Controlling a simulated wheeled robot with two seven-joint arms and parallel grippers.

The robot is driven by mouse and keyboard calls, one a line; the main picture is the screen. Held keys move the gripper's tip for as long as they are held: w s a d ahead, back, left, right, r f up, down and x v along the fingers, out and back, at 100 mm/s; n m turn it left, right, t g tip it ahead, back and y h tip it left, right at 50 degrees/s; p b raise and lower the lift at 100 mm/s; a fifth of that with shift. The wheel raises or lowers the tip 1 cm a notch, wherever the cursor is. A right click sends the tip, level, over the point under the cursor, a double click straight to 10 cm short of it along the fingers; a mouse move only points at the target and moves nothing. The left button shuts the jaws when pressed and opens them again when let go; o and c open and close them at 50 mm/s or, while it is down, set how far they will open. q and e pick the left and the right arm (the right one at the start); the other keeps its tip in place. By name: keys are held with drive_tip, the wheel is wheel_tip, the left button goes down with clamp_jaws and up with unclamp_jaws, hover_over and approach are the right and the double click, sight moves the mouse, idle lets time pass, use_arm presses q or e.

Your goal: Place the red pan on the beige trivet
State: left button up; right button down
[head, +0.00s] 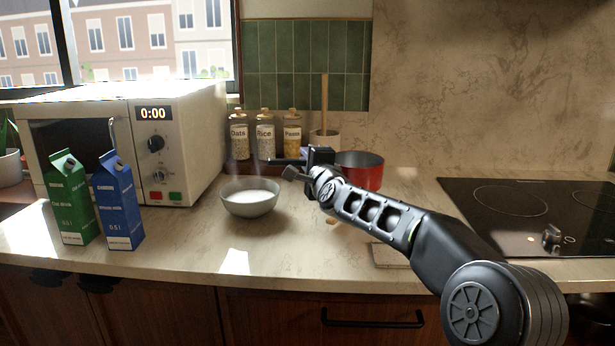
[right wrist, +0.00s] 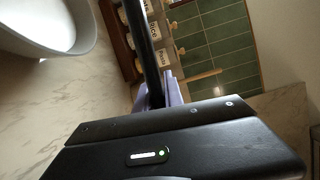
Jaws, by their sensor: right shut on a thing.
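The red pan (head: 362,172) is at the back of the counter, right of the wooden-spoon pot, partly hidden by my right arm. Its dark handle (head: 282,162) points left, and it also shows as a black bar in the right wrist view (right wrist: 146,50). My right gripper (head: 304,158) is shut on this handle; its purple-grey fingertips show in the right wrist view (right wrist: 158,92). I cannot tell whether the pan touches the counter. A flat beige square, apparently the trivet (head: 388,257), lies near the front edge, partly covered by my right arm. My left gripper is out of view.
Green (head: 69,200) and blue (head: 119,205) cartons stand before the microwave (head: 178,130). Several labelled jars (head: 265,138) line the back. A black cooktop (head: 530,210) is at right. The front middle counter is clear.

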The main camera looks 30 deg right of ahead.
drive_tip(key=shift+r, duration=0.15)
drive_tip(key=shift+f+b, duration=0.7)
drive_tip(key=shift+f, duration=1.2)
drive_tip(key=shift+f, duration=0.15)
drive_tip(key=c, duration=1.5)
unclamp_jaws()
drive_tip(key=shift+o, duration=0.2)
